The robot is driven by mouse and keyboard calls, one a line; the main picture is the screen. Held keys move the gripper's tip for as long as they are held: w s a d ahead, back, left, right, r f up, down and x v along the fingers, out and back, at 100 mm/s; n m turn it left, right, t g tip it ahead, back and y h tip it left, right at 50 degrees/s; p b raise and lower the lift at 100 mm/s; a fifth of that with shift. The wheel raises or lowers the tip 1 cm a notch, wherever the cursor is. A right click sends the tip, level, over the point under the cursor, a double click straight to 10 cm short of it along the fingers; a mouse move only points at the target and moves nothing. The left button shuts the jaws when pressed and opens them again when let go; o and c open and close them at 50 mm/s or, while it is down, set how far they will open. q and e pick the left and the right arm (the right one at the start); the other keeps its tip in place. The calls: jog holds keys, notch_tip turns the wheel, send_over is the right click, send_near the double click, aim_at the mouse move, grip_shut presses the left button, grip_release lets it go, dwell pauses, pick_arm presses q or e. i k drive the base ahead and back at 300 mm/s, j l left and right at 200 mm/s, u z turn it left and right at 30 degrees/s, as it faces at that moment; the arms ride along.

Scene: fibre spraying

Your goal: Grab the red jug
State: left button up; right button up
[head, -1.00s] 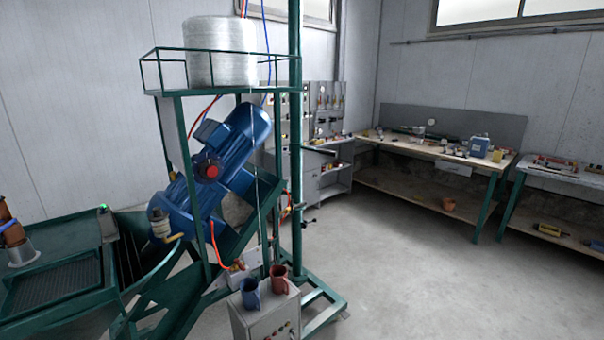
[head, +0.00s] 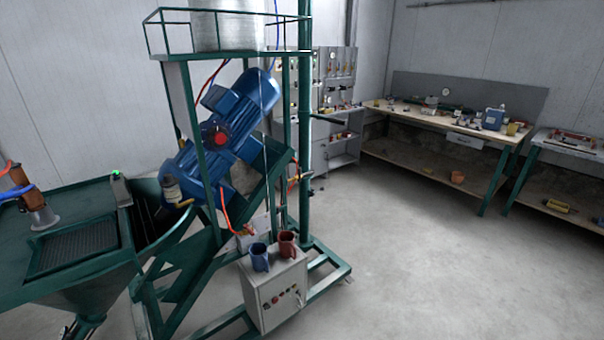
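The red jug (head: 287,244) stands upright on top of a grey control box (head: 262,283), low in the middle of the head view. A blue jug (head: 260,257) stands just to its left on the same box. The red jug's handle side faces right. Neither of my grippers shows in the head view.
A green machine frame (head: 305,160) with a blue motor (head: 235,115) rises behind the box. A green hopper table (head: 85,215) is at the left. A workbench (head: 455,130) stands along the back right. The concrete floor (head: 430,260) at the right is clear.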

aim_at(286, 239)
jog(key=i+l+u, duration=0.35)
jog(key=l, duration=0.2)
jog(key=i+l+u, duration=0.15)
jog(key=l, duration=0.15)
jog(key=i+l+u, duration=0.15)
jog(key=l, duration=0.2)
jog(key=k, duration=0.05)
